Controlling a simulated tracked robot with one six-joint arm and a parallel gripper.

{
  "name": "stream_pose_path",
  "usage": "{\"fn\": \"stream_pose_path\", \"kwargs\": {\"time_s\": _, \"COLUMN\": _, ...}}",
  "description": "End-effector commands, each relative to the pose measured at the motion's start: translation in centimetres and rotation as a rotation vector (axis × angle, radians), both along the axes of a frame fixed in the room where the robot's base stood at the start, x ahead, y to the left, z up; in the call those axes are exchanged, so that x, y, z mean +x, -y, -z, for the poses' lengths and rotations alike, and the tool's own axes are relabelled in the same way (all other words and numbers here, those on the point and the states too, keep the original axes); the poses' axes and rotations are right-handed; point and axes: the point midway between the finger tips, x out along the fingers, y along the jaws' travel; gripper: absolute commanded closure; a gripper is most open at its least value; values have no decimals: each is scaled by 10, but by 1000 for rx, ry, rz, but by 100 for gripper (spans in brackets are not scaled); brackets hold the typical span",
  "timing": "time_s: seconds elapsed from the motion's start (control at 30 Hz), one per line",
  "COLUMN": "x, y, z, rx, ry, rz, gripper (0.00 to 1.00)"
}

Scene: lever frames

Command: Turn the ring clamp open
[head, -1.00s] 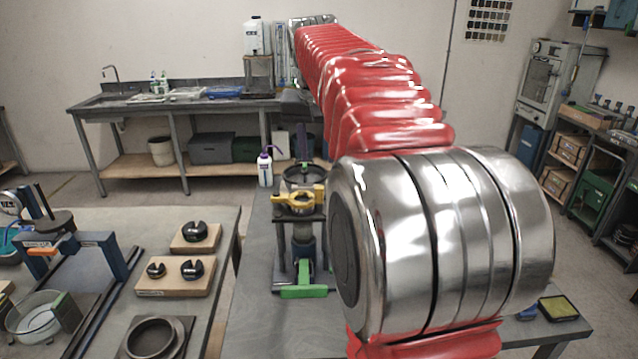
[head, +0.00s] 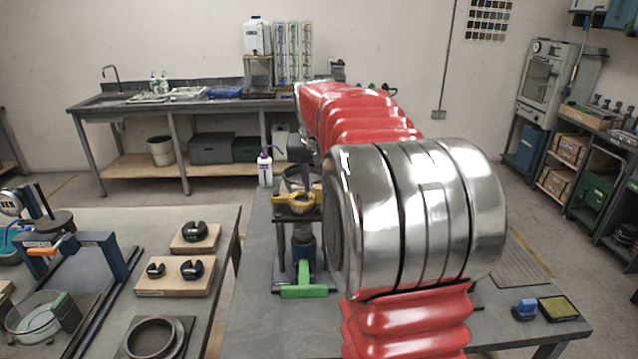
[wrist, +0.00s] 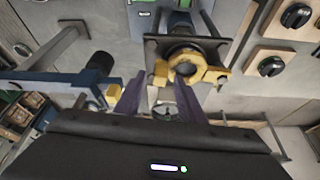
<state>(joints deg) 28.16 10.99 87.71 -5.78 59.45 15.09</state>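The ring clamp (head: 297,201) is a yellow ring with lugs, set at the top of a dark upright stand on the grey bench. It also shows in the wrist view (wrist: 187,62), at upper centre, with a lug on each side. My gripper (wrist: 163,85) has two purple fingers that stand apart with a gap between them, nothing held. Its fingers point toward the ring from above; I cannot tell whether they touch it.
A green-footed base (head: 303,292) stands below the clamp. Wooden blocks with black knobs (head: 176,276) and a blue frame (head: 75,275) are on the left table. The right bench end holds small blue and yellow items.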

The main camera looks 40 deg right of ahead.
Motion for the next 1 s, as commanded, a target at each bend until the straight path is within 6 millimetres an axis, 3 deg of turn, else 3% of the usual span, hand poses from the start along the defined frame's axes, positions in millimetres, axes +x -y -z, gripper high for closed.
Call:
{"fn": "stream_pose_path", "kwargs": {"time_s": 0.17, "x": 0, "y": 0, "z": 0, "rx": 0, "ry": 0, "rz": 0, "gripper": 65}}
{"fn": "stream_pose_path", "kwargs": {"time_s": 0.67, "x": 0, "y": 0, "z": -1, "rx": 0, "ry": 0, "rz": 0, "gripper": 100}}
{"fn": "stream_pose_path", "kwargs": {"time_s": 1.0, "x": 0, "y": 0, "z": -1, "rx": 0, "ry": 0, "rz": 0, "gripper": 100}}
